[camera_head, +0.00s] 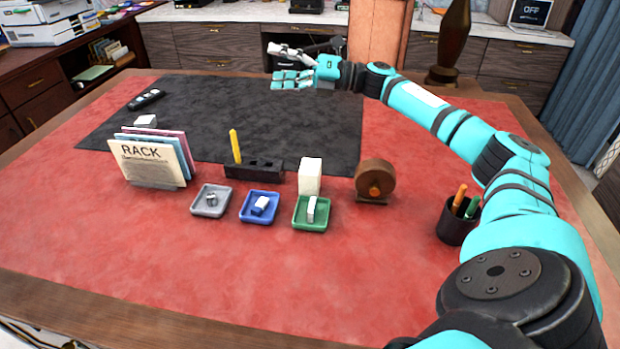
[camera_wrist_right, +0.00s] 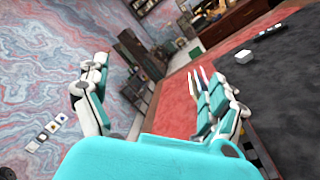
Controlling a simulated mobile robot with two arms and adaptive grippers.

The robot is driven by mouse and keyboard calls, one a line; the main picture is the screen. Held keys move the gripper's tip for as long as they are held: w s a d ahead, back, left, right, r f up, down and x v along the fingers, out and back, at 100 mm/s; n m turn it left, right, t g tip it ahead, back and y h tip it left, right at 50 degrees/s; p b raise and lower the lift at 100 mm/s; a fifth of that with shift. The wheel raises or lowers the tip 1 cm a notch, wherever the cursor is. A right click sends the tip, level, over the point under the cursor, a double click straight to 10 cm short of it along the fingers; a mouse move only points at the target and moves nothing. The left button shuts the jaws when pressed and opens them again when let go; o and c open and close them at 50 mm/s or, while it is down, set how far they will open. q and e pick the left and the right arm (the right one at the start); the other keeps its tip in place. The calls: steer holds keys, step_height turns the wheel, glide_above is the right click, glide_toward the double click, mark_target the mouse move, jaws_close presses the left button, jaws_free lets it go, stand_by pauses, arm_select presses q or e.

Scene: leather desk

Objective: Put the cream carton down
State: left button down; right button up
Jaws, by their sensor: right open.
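The cream carton (camera_head: 310,176) stands upright on the red desk top, just behind the green tray (camera_head: 298,223). My right gripper (camera_head: 290,64) is over the far side of the black mat, well behind and above the carton. In the right wrist view its fingers (camera_wrist_right: 152,80) are spread wide with nothing between them. The carton cannot be made out in that view. My left gripper is in neither view.
A grey tray (camera_head: 198,212), a blue tray (camera_head: 246,217), a rack (camera_head: 155,185), a dark holder with a yellow pencil (camera_head: 235,146), a brown round object (camera_head: 375,180) and a pen cup (camera_head: 452,227) stand around. A white block (camera_head: 146,121) and a black remote (camera_head: 146,99) lie far left. The black mat (camera_head: 290,125) has free room.

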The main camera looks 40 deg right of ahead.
steer(key=d+m+t+h, duration=0.6)
steer(key=d+m+h, duration=0.75)
steer(key=m, duration=1.15)
steer(key=s+d+f+m+g+h, duration=0.35)
steer(key=d+f+m, duration=0.55)
steer(key=m, duration=0.6)
steer(key=m+g+y, duration=0.9)
steer(key=m+g, duration=0.1)
steer(key=m, duration=1.2)
glide_toward(320, 167)
steer(key=shift+s+d+r+t, duration=0.25)
steer(key=shift+s+d+r, duration=0.65)
steer(key=shift+s+r, duration=0.25)
steer(key=shift+y, duration=0.3)
steer(key=x, duration=1.2)
steer(key=shift+s+a, duration=0.1)
steer(key=shift+a, duration=0.1)
steer(key=x, duration=0.5)
steer(key=shift+f, duration=0.4)
steer(key=shift+s+r, duration=0.1)
steer(key=c, duration=1.3)
